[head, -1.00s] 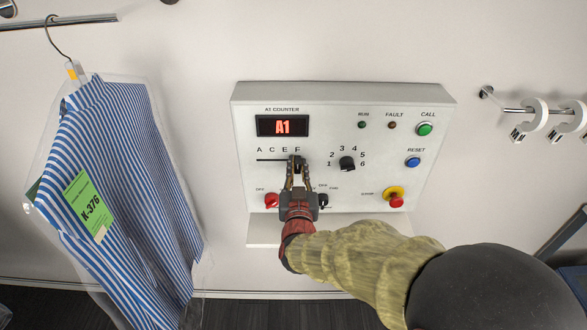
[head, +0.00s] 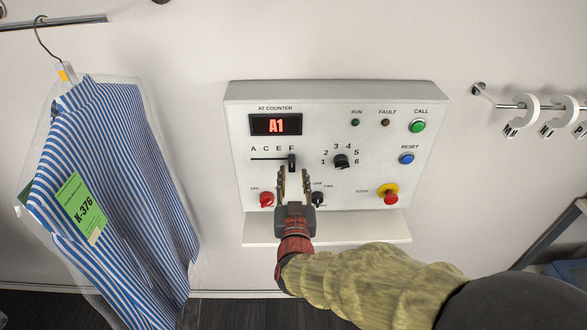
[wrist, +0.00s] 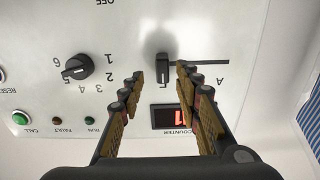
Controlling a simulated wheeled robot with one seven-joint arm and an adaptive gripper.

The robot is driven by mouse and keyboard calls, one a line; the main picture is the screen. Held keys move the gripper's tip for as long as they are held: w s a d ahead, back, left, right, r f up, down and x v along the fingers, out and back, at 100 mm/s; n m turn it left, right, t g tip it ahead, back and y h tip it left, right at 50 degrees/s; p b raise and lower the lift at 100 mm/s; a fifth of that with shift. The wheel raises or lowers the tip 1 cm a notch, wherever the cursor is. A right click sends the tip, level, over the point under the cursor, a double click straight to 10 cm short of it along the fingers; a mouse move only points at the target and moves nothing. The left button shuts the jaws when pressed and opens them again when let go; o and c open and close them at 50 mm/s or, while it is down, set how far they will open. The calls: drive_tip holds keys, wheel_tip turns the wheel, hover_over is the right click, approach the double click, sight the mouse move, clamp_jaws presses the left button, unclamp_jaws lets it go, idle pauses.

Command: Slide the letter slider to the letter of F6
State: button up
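The letter slider's black knob (head: 292,162) stands at the right end of its slot, under the letter F of the row A C E F. In the wrist view, upside down, the knob (wrist: 162,70) is beside a letter partly hidden by it. The counter display (head: 276,125) reads A1 in red; part of it shows in the wrist view (wrist: 172,117). My gripper (head: 293,180) is open and empty, just below the knob in the head view. In the wrist view the knob appears between its spread fingers, apart from both.
The number dial (head: 341,161) is right of the slider. A red knob (head: 266,199) and a black knob (head: 318,198) flank my gripper. The red stop button (head: 390,197) is lower right. A bagged striped shirt (head: 105,190) hangs at left.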

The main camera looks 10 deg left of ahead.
drive_tip(key=v, duration=0.7)
idle(0.3)
